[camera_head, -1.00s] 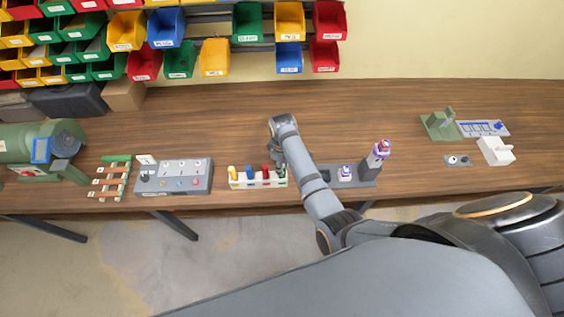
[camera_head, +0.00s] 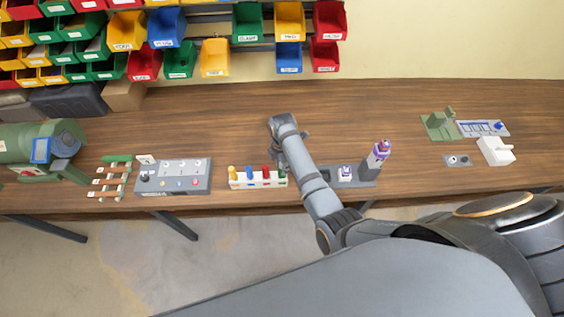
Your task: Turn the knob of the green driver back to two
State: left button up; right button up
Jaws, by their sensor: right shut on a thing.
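A white rack (camera_head: 258,183) stands near the front edge of the bench. It holds upright drivers: a yellow one (camera_head: 232,173), a blue one (camera_head: 249,173) and a red one (camera_head: 266,172). The green driver (camera_head: 284,169) is at the rack's right end, mostly hidden under my right gripper. My right gripper (camera_head: 282,162) points down over that end and is shut on the green driver. Its fingertips and the driver's knob marks are too small and covered to read. My left gripper is out of view.
A grey control panel (camera_head: 173,178) lies left of the rack. A grey stand with a purple-topped thing (camera_head: 378,159) is just right of my forearm. Coloured bins (camera_head: 214,57) hang on the wall behind.

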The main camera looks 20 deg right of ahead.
jog(key=shift+o, duration=0.2)
jog(key=n, duration=0.5)
jog(key=shift+n, duration=0.4)
jog(key=n, duration=0.5)
jog(key=shift+n, duration=0.4)
jog(key=o, duration=1.1)
jog(key=shift+o, duration=0.2)
jog(key=shift+r, duration=0.1)
